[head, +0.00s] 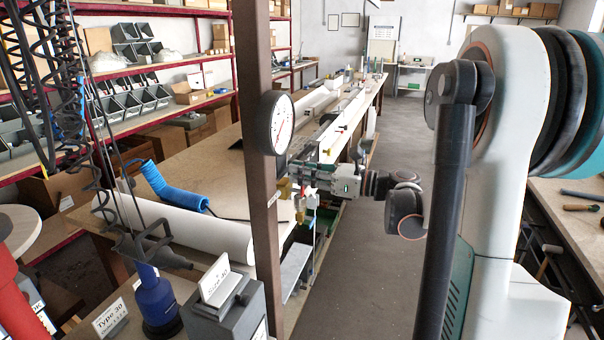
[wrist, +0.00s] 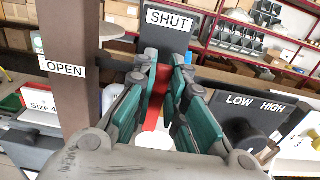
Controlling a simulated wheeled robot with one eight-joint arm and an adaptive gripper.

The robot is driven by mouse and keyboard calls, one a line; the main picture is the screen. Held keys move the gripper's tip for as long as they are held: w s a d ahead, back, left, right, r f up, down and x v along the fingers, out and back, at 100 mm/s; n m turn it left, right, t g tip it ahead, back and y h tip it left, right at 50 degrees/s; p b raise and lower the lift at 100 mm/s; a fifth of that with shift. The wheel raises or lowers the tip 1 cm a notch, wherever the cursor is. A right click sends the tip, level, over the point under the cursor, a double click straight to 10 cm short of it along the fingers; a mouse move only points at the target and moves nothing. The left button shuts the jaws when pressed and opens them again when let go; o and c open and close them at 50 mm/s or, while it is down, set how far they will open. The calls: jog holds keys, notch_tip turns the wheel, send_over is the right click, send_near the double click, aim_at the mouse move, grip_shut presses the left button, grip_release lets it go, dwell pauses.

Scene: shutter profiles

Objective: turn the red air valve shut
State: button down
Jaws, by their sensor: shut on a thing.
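The red air valve's lever (wrist: 156,98) shows in the wrist view as a red strip between the green-padded fingers of my gripper (wrist: 165,63). The gripper is shut on it. The strip runs up the picture toward a dark plate marked SHUT (wrist: 168,21). An OPEN label (wrist: 65,67) is on a brown post (wrist: 72,110) to the left. The fingers hide parts of the lever, and its pivot is not clear. In the head view my gripper (head: 294,173) is beside the brown post (head: 262,200), at the bench edge; the lever is too small there to tell its angle.
A round gauge (head: 282,123) is on the post above my gripper. A dark box marked LOW and HIGH (wrist: 245,115) stands close on the right in the wrist view. A long bench (head: 190,160) carries white profiles. The aisle floor (head: 370,270) is clear.

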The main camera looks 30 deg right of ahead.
jog(key=c, duration=1.6)
grip_release()
jog(key=v, duration=1.2)
